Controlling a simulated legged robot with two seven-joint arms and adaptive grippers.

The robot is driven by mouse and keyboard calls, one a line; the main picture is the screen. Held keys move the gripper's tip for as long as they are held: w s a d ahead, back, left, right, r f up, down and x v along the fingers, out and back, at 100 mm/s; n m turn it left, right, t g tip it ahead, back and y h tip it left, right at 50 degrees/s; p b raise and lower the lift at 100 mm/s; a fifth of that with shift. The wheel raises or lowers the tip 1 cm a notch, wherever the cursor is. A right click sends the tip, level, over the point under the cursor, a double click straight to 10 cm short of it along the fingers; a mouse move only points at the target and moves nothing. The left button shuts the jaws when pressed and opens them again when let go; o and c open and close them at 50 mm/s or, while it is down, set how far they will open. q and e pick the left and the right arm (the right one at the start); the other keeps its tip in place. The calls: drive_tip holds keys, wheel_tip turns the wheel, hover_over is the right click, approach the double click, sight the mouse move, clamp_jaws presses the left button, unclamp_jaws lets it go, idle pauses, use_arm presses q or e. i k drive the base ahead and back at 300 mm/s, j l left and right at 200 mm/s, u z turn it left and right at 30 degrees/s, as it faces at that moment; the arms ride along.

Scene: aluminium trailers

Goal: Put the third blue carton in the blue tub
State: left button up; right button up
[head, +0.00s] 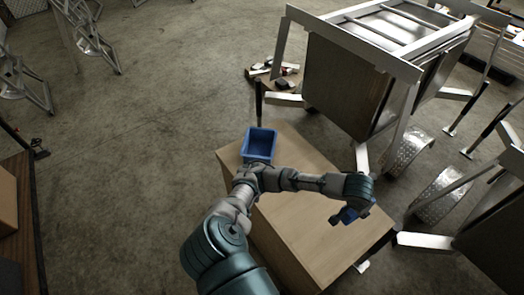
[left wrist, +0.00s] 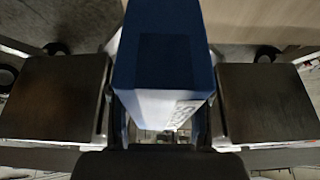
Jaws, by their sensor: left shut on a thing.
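The blue tub (head: 259,153) stands upright near the far left corner of the wooden box-like table. I see no cartons inside it, though its contents are too small to make out surely. My left gripper (head: 351,213) is over the right part of the table, to the right of the tub and apart from it. It is shut on a blue carton (head: 345,215). In the left wrist view the blue carton (left wrist: 160,55), with a white printed face, sits between the two dark fingers of the left gripper (left wrist: 162,100). My right gripper is not in view.
The wooden table (head: 300,237) has bare room around the tub and left of the gripper. An aluminium trailer (head: 370,75) stands close behind it. A small pallet with loose items (head: 275,73) lies on the floor beyond the tub.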

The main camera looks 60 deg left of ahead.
sight(260, 152)
drive_tip(key=j+z, duration=0.1)
drive_tip(key=j, duration=0.4)
drive_tip(key=k+j+z, duration=0.1)
drive_tip(key=j, duration=0.4)
drive_tip(key=k+j, duration=0.1)
drive_tip(key=j, duration=0.35)
drive_tip(key=k+j+z, duration=0.15)
drive_tip(key=j, duration=0.35)
drive_tip(key=k+j+z, duration=0.1)
drive_tip(key=j, duration=0.4)
